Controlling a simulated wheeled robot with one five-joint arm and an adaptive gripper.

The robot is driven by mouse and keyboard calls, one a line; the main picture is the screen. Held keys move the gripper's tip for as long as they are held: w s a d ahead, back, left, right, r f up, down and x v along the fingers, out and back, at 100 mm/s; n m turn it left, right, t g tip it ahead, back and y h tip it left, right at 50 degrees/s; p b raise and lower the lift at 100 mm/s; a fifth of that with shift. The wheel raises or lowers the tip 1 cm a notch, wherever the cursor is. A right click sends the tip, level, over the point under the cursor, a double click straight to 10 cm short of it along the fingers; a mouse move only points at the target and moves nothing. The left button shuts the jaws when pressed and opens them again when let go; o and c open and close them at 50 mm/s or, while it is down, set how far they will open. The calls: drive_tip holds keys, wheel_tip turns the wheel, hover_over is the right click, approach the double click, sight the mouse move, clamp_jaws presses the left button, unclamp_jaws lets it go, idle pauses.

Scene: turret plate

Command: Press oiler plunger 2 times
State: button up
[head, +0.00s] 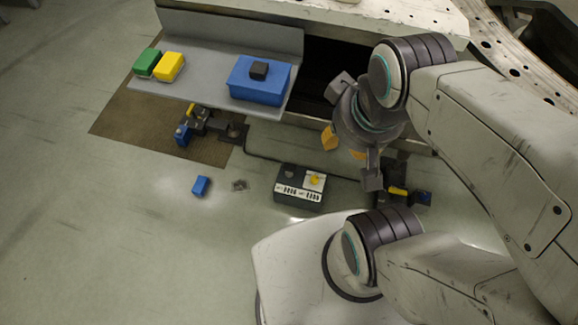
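No part in the head view is plainly marked as the oiler. A dark box with a white striped front (300,185) stands on the floor, with a round yellow knob (315,179) and a grey knob (289,172) on top. I cannot tell which of these is the plunger. My gripper (344,146) hangs above and right of the striped box, apart from it in the picture. Its orange tips are apart with nothing visible between them.
Green (147,63) and yellow (169,66) blocks sit at the shelf's left. A clamp-like fixture (198,122) lies on the brown mat (115,125); a similar one (404,191) lies right, partly behind my arm. A small blue block (200,186) lies on open floor.

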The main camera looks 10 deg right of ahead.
clamp_jaws()
idle(1.1)
